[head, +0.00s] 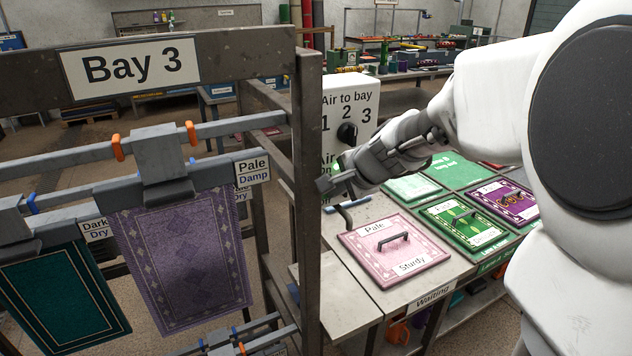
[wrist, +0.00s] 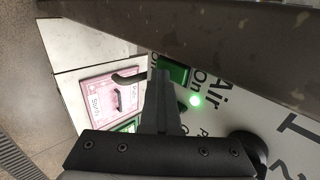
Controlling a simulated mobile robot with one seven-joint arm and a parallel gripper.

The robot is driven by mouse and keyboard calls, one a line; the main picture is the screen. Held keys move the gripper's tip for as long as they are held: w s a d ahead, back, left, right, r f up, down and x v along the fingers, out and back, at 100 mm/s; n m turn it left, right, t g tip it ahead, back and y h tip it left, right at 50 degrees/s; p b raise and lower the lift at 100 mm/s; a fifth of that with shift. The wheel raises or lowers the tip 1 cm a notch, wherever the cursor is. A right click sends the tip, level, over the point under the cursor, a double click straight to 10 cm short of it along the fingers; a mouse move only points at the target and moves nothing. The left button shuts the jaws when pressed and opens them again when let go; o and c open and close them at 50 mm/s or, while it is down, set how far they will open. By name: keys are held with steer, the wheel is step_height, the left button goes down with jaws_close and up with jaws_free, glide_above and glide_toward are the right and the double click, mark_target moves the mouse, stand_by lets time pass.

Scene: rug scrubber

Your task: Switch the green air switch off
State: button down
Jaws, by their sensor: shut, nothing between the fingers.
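The green air switch (wrist: 172,70) is on the white control panel (wrist: 245,105), beside the word "On". A green lamp (wrist: 195,100) glows near it. The switch is partly hidden by my fingers in the wrist view. My gripper (wrist: 160,78) is shut and empty, its tips close to the switch; I cannot tell whether they touch it. In the head view my gripper (head: 326,184) is in front of the lower part of the panel (head: 362,95) and hides the switch there.
A black knob (head: 347,133) sits on the panel under "Air to bay". A steel post (head: 307,200) of the Bay 3 frame stands just left of my gripper. A pink rug sample (head: 393,247) lies on the bench below. A purple rug (head: 183,260) hangs at left.

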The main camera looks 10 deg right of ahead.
steer(key=shift+w, duration=0.1)
steer(key=shift+r+p, duration=0.85)
steer(key=shift+p, duration=0.05)
